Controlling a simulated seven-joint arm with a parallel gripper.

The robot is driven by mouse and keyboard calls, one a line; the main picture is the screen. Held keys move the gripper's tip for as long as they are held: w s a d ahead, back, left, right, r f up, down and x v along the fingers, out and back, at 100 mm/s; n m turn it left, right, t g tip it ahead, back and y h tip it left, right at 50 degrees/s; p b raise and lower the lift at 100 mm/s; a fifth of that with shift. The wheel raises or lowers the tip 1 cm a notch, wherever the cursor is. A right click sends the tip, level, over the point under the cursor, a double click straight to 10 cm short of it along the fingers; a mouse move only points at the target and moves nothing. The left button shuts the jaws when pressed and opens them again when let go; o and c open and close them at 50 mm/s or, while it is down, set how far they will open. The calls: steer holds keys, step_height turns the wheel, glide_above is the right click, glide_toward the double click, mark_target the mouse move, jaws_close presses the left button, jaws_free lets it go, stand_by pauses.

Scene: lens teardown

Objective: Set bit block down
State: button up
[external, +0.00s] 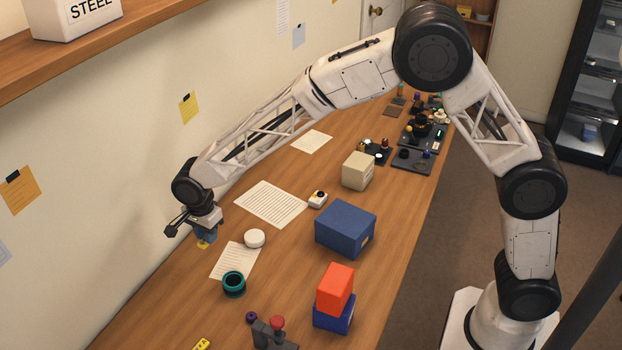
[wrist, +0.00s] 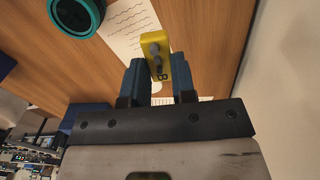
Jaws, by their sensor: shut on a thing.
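A yellow block (wrist: 154,40), likely the bit block, is between the blue fingertips of my gripper (wrist: 159,80) in the wrist view. It has grey pieces on its face and a dark mark like an 8. In the external view, my gripper (external: 206,234) is low over the left part of the bench, with a bit of the yellow block (external: 203,245) showing under the fingers. The fingers are shut on it and hide part of it. I cannot tell whether the block touches the bench.
A written sheet (external: 228,265), a white round piece (external: 255,239) and a teal ring (external: 234,284) lie right of my gripper. A blue box (external: 345,229) and a red block (external: 335,288) stand farther right. The wall is close on the left.

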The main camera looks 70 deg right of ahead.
steer(key=s+d, duration=0.2)
steer(key=d, duration=1.1)
glide_above(273, 218)
steer(key=shift+n, duration=0.4)
steer(key=shift+f, duration=3.1)
steer(key=shift+f, duration=1.85)
steer(key=shift+f, duration=0.15)
steer(key=o, duration=0.9)
